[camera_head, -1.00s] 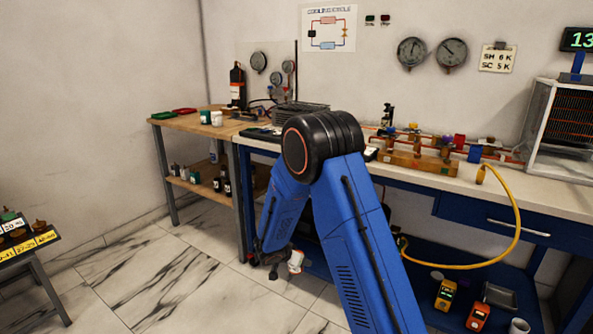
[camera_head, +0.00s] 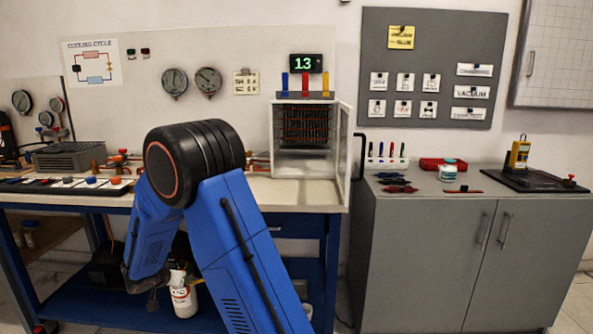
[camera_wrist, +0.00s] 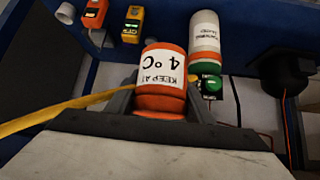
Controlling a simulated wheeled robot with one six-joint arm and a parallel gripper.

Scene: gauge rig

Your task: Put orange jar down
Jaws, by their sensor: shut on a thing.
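The orange jar (camera_wrist: 162,70), with a white label reading "KEEP AT 4 °C", is between the two fingers of my gripper (camera_wrist: 161,92) in the wrist view. The fingers are shut on its sides. Whether anything touches the jar's base is hidden.
A grey bottle with a green cap (camera_wrist: 205,40) is close beyond the jar. An orange meter (camera_wrist: 95,14) and a yellow meter (camera_wrist: 133,24) lie left. A yellow hose (camera_wrist: 60,112) runs left of the jar. A grey cabinet (camera_head: 430,260) has free top space between small items.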

